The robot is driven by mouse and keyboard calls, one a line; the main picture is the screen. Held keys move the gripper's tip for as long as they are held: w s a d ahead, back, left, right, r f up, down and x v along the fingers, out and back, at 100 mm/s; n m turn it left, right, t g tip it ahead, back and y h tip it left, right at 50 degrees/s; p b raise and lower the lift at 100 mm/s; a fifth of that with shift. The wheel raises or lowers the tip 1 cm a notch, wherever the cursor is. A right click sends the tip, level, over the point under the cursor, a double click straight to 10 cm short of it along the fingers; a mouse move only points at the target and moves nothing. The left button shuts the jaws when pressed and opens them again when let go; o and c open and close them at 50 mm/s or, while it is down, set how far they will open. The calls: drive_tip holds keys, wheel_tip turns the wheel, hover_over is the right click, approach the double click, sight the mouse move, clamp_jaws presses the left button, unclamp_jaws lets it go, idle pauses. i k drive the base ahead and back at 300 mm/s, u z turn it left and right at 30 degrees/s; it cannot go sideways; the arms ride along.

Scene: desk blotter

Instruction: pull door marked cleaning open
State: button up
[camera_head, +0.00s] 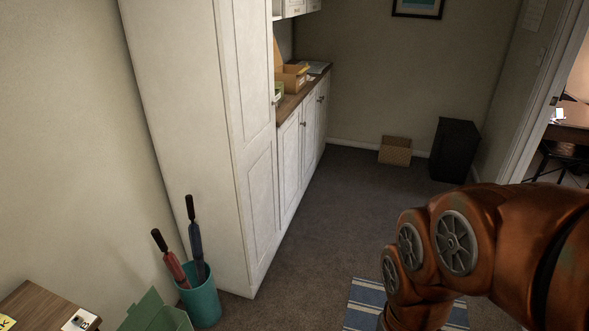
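A tall white cabinet (185,120) stands left of centre. Its panelled door front (259,100) faces right and shows at a steep angle. My copper-coloured arm fills the lower right, apart from the cabinet in the picture. My gripper is not in view.
A teal bin (201,304) with two umbrellas and a green box (155,314) stand by the cabinet's near side. A wooden top (40,304) is lower left. A striped rug (364,292), woven box (395,151) and black cabinet (454,150) are on otherwise open carpet.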

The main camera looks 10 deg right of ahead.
sight(289, 135)
drive_tip(key=z, duration=0.35)
drive_tip(key=i, duration=1.85)
drive_tip(key=u, duration=0.45)
drive_tip(key=i, duration=1.7)
drive_tip(key=u, duration=0.7)
